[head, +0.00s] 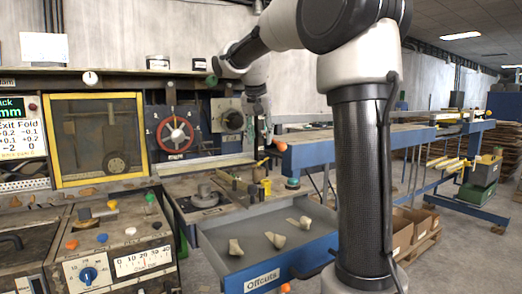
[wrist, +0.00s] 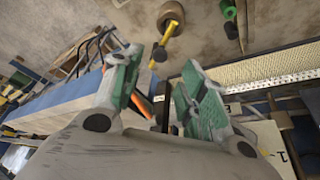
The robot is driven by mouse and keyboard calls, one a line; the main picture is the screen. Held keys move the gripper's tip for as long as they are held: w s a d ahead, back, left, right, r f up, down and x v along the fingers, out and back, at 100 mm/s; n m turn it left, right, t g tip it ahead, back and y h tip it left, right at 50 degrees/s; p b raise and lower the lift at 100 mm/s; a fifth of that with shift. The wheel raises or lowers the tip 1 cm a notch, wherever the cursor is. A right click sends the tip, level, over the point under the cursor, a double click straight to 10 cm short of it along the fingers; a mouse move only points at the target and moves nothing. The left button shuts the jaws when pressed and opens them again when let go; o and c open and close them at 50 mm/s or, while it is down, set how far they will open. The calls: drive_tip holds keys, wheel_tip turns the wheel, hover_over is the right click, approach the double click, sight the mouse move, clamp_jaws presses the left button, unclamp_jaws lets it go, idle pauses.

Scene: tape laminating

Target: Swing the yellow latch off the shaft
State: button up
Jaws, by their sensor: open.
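A short yellow bar, which looks like the yellow latch (wrist: 174,31), lies at the top middle of the wrist view. Its upper end lies at a brown round piece (wrist: 171,13), possibly the shaft end; I cannot tell how the two are joined. My gripper (wrist: 160,72) is open, with green pads on both fingers and nothing held between them. In this view the latch shows just beyond the gap between the fingertips. In the head view my gripper (head: 262,108) hangs right of the round black dial; I cannot make out the latch clearly there.
A yellow cup (head: 267,187) stands lower down. The open Offcuts drawer (head: 262,272) holds several pale pieces.

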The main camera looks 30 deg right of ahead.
sight(261, 154)
drive_tip(key=x, duration=0.5)
drive_tip(key=shift+w+f, duration=0.1)
drive_tip(key=shift+f, duration=0.25)
clamp_jaws()
